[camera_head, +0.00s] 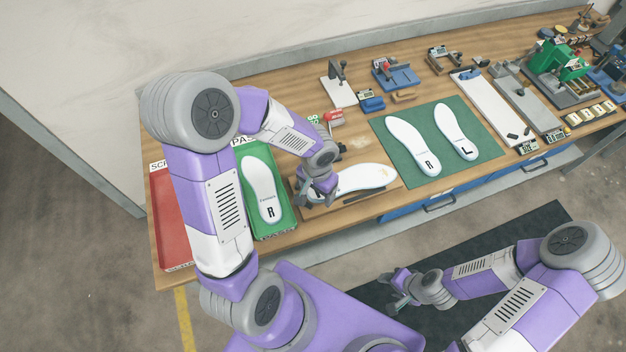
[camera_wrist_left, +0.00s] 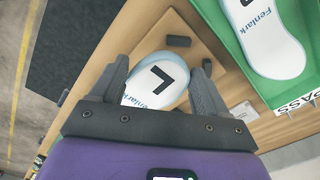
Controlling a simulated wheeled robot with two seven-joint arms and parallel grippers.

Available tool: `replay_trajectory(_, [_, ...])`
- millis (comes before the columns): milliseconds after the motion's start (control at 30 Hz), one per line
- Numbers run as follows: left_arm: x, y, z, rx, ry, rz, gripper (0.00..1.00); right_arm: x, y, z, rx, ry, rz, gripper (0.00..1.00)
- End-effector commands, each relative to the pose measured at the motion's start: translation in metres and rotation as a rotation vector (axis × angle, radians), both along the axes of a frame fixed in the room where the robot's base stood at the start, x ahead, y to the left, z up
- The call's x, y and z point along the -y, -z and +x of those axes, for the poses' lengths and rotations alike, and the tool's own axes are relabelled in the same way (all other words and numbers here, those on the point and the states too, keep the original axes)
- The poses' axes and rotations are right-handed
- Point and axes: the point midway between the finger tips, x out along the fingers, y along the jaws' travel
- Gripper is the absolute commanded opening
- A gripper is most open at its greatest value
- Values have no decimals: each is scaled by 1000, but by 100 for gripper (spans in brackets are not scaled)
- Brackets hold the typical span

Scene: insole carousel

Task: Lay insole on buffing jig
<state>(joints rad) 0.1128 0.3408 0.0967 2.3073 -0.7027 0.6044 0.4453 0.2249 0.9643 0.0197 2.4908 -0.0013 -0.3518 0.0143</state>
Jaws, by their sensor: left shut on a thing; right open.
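A white insole (camera_head: 368,177) with a pale blue edge is over the wooden jig board (camera_head: 388,199). In the left wrist view the insole (camera_wrist_left: 160,70) shows a black L and the word Fenlark at its heel. My left gripper (camera_head: 328,200) is shut on this heel, one finger on each side. In the left wrist view the gripper (camera_wrist_left: 160,80) hides part of the board (camera_wrist_left: 140,36). Dark blocks stand on the board beside the insole. I cannot tell whether the insole fully touches the board. My right gripper (camera_head: 396,290) is open and empty, off the table's front.
A green PASS tray (camera_head: 284,212) holds an insole marked R, left of the jig. A red scrap tray (camera_head: 165,215) is further left. A green mat (camera_head: 391,150) carries two insoles (camera_head: 413,143) (camera_head: 456,130). Tools and fixtures line the bench's back and right.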

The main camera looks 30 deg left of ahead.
Motion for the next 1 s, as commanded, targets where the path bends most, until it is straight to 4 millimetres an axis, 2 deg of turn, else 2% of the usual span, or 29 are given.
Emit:
replay_trajectory(100, [-20,-1,16,-2,-5,0,30,0,-7,0,0,0,0,50])
replay_trajectory(233, [-29,0,25,0,-1,0,30,0,-9,0,0,0,0,50])
replay_trajectory(367, [-31,6,26,-3,2,0,30,0,-8,0,0,0,0,50])
replay_trajectory(600, [-30,36,25,-3,2,0,30,0,-3,0,0,0,0,50])
replay_trajectory(1000, [-30,41,26,0,1,0,30,0,3,0,0,0,0,50])
